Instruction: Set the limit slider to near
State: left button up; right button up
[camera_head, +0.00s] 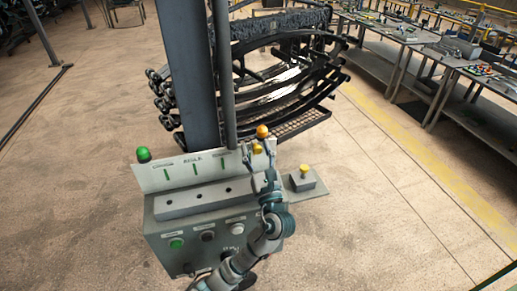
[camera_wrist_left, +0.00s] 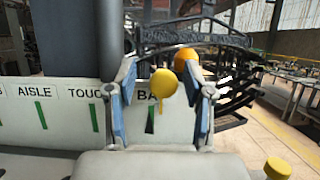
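A grey control console (camera_head: 165,206) stands in the head view with a sloped label board, green strips and round buttons on its front. No label reading limit is legible, so I cannot tell for sure which part is the limit slider. A yellow round knob (camera_wrist_left: 164,82) on a thin stem shows between the fingers of my left gripper (camera_wrist_left: 160,105) in the left wrist view. The gripper is open, with a finger on either side of the knob and gaps visible. In the head view this gripper (camera_head: 258,155) is at the board's right end. My right gripper is not in view.
An orange ball (camera_head: 262,132) is at the board's right end, and a green ball (camera_head: 143,154) at its left. A box with a yellow button (camera_head: 304,169) stands to the right. A grey post (camera_head: 188,70) and a rack of dark springs (camera_head: 285,80) are behind.

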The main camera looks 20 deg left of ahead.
pick_arm(q)
jog(key=shift+f, duration=0.1)
jog(key=shift+s+d+f, duration=0.2)
jog(key=shift+d+f, duration=0.05)
jog(key=v, duration=1.1)
jog(key=shift+r, duration=0.15)
jog(key=shift+s, duration=0.15)
